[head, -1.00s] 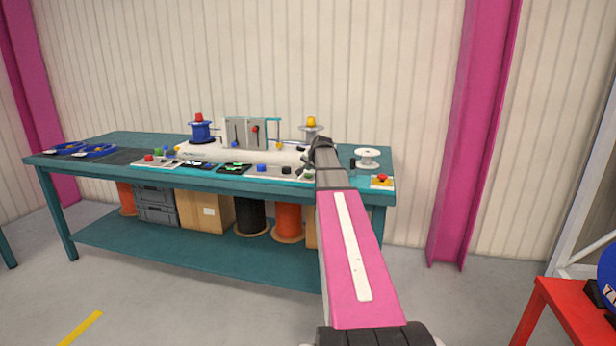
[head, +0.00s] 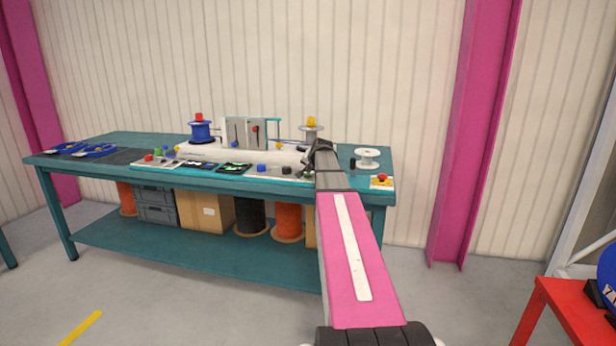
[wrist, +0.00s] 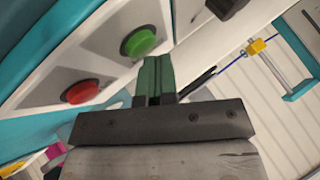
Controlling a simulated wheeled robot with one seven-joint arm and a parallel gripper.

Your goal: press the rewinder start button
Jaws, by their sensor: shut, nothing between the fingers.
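In the wrist view, a round green button (wrist: 140,42) sits on a sloped white panel (wrist: 105,62). A round red button (wrist: 80,92) is beside it, lower left. My gripper (wrist: 153,62) is shut, and its fingertips are at the lower right edge of the green button; I cannot tell whether they touch it. In the head view my gripper (head: 311,163) is over the right end of the rewinder's front panel (head: 278,171), where my arm partly hides the controls.
The rewinder with a blue spool (head: 201,131) stands on a teal bench (head: 220,181). A white reel (head: 367,156) and a yellow box with a red button (head: 382,179) are right of my arm. A red table (head: 565,300) is at the lower right.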

